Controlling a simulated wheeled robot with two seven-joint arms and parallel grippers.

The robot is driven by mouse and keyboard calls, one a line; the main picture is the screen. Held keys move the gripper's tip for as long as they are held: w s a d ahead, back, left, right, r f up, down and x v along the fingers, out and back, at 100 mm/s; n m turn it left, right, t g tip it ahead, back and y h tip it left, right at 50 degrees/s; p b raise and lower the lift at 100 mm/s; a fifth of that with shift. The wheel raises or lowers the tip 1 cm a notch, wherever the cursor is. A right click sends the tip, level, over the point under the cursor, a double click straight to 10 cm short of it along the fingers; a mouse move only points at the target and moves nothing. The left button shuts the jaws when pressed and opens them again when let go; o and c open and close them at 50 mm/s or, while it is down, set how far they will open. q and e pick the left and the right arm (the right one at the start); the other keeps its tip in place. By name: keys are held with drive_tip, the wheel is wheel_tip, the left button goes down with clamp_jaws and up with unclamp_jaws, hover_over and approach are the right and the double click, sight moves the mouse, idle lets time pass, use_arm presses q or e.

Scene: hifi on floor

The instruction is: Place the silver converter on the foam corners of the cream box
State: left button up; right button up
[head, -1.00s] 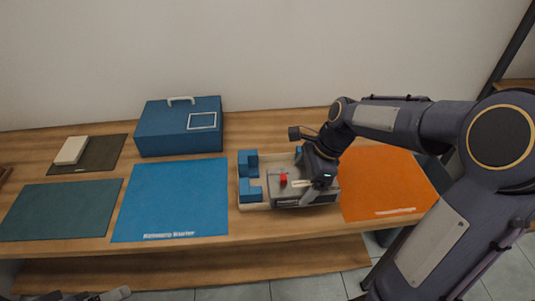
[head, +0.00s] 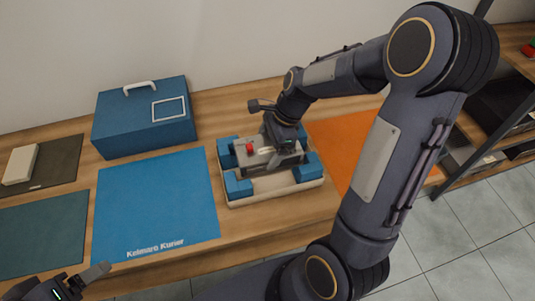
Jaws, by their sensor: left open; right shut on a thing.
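The silver converter (head: 258,161), a grey block with a red part on top, is over the middle of the cream box (head: 275,192), between its blue foam corners (head: 238,186). Whether it rests on the foam or hangs just above cannot be told. My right gripper (head: 283,147) is shut on the converter from above and hides part of its top and right side. My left gripper (head: 82,283) is open and empty at the lower left, before the table's front edge and apart from the box; it is partly cut off by the picture edge.
A blue case (head: 125,119) with a white handle stands behind a blue mat (head: 155,205). An orange mat (head: 330,137) lies right of the box, partly behind my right arm. A pale block (head: 20,164) lies on a dark mat (head: 62,160) at left. Shelves (head: 495,120) stand at far right.

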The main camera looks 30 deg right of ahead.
sight(268, 155)
drive_tip(key=shift+f, duration=1.65)
drive_tip(key=shift+f+b, duration=0.15)
drive_tip(key=shift+b, duration=0.15)
drive_tip(key=o, duration=1.5)
drive_tip(key=p+v, duration=0.1)
drive_tip(key=v, duration=1.1)
drive_tip(key=shift+a, duration=0.1)
drive_tip(key=s+a+r+n+t, duration=0.1)
drive_tip(key=s+a+n, duration=0.1)
drive_tip(key=s+n, duration=0.3)
drive_tip(key=s+a+r+n+t, duration=0.1)
drive_tip(key=s+a+n+t, duration=0.1)
drive_tip(key=s+n, duration=0.3)
drive_tip(key=s+a+r+n+t, duration=0.1)
drive_tip(key=s+a+n, duration=0.3)
drive_tip(key=n, duration=0.5)
drive_tip(key=shift+s+a+r+t+h, duration=0.15)
drive_tip(key=shift+s+r, duration=0.15)
drive_tip(key=shift+s, duration=0.2)
drive_tip(key=shift+s+a+r+t+h, duration=0.15)
drive_tip(key=shift+s+r, duration=0.1)
drive_tip(key=shift+s, duration=0.3)
